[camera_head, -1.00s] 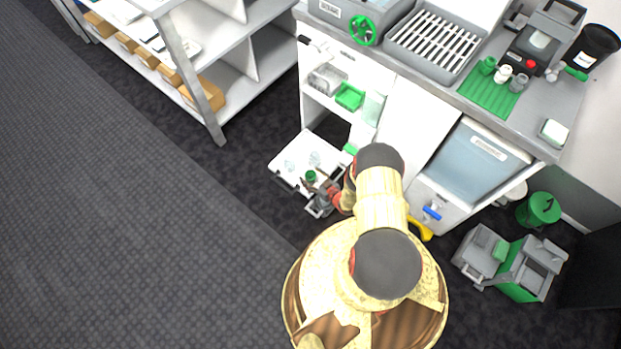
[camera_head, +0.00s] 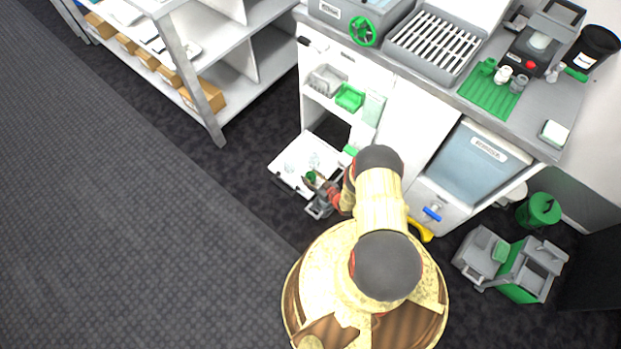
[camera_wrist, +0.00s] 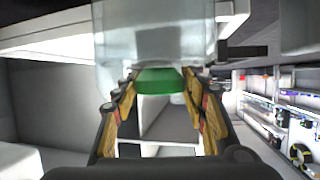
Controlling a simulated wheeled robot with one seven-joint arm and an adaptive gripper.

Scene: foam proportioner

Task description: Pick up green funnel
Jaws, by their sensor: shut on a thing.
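The green funnel (camera_wrist: 160,80) sits between the two fingers of my gripper (camera_wrist: 160,92) in the wrist view, showing as a green band. My gripper is shut on it. In the head view the funnel is a small green spot (camera_head: 311,177) at the tip of my gripper (camera_head: 317,183), low in front of the cabinet, above the edge of a white pulled-out panel. A large clear, see-through body (camera_wrist: 150,40) shows just behind and above the green band. I cannot tell whether it touches the funnel. The funnel's lower part is hidden.
The white panel (camera_head: 286,165) holds some clear glassware. The open cabinet above has a green bin (camera_head: 349,97). The counter carries a sink rack (camera_head: 434,43) and a green mat (camera_head: 489,95). A grey-green cart (camera_head: 515,268) stands right. Carpet at left is free.

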